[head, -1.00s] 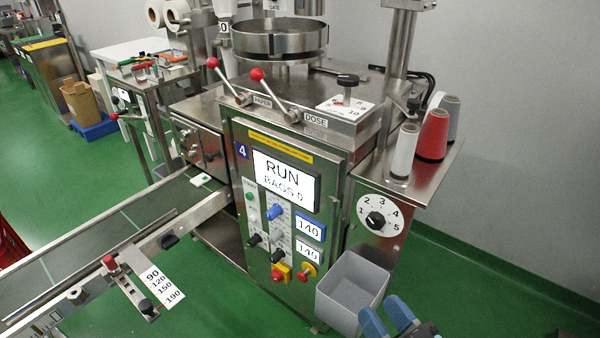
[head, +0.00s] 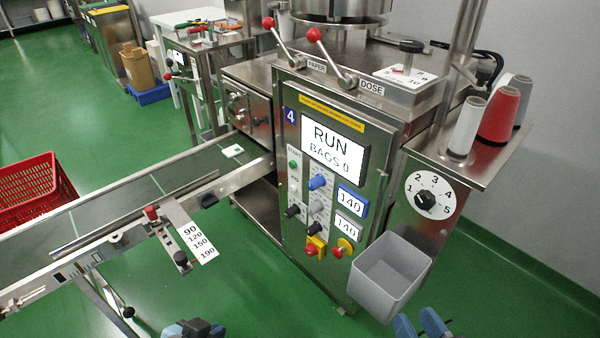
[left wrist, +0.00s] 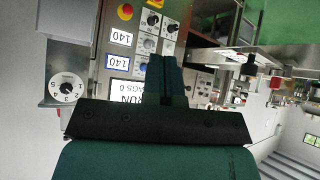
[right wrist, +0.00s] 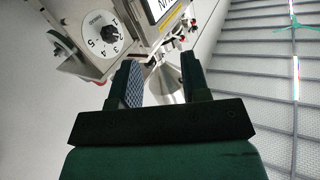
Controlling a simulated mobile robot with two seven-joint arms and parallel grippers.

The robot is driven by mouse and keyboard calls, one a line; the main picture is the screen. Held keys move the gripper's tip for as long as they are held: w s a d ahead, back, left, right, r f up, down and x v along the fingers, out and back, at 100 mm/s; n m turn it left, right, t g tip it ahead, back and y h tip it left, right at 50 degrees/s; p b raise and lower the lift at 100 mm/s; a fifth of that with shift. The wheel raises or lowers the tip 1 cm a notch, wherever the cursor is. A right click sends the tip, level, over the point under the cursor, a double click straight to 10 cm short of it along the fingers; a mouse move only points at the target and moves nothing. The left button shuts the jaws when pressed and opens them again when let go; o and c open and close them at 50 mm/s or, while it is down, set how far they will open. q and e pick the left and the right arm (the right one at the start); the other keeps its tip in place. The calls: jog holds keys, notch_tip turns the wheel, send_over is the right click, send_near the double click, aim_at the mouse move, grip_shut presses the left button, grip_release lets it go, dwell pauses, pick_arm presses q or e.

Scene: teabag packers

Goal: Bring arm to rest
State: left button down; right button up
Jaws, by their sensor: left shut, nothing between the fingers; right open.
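My left gripper (head: 194,329) shows at the bottom edge of the head view, over the green floor and below the conveyor. In the left wrist view its fingers (left wrist: 166,76) are closed together with nothing between them. My right gripper (head: 420,325) is at the bottom edge of the head view, below the grey bin. In the right wrist view its two fingers (right wrist: 158,82) stand apart and hold nothing. The packing machine (head: 290,215) stands in front of both grippers, its screen (head: 335,150) reading RUN, BAGS 0. Neither gripper visibly touches it.
A grey bin (head: 392,285) hangs at the machine's front right. The conveyor (head: 110,203) runs out to the left with a small white-and-green packet (head: 233,151) on it. A red crate (head: 30,185) stands beyond the conveyor. Thread spools (head: 498,115) stand on the right shelf.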

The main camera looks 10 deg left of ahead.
pick_arm(q)
jog(key=w+d+f+t+h+b, duration=0.2)
jog(key=w+d+t+h+b, duration=0.1)
jog(key=d+t+b, duration=0.25)
pick_arm(e)
notch_tip(320, 180, down, 11)
jog(key=d+g+h, duration=0.1)
jog(key=d+g, duration=0.1)
pick_arm(q)
jog(key=s+a+r+g+y+p, duration=0.1)
jog(key=r+p, duration=0.6)
jog(key=p, duration=0.9)
jog(key=s+a+r+g+y+p, duration=0.1)
jog(key=r+p, duration=0.6)
jog(key=p, duration=1)
jog(key=shift+s+a+r+g, duration=0.25)
jog(key=shift+s+a+g, duration=0.4)
jog(key=shift+a, duration=0.6)
pick_arm(e)
jog(key=s+d+r+g+h, duration=0.1)
jog(key=s+d+r, duration=0.1)
jog(key=r, duration=0.5)
jog(key=s+d+r+g+h, duration=0.1)
jog(key=s+d+r, duration=0.1)
jog(key=r, duration=0.5)
jog(key=shift+r+g+h, duration=0.15)
jog(key=shift+g+h, duration=0.25)
jog(key=shift+s, duration=0.1)
pick_arm(q)
jog(key=shift+a, duration=0.1)
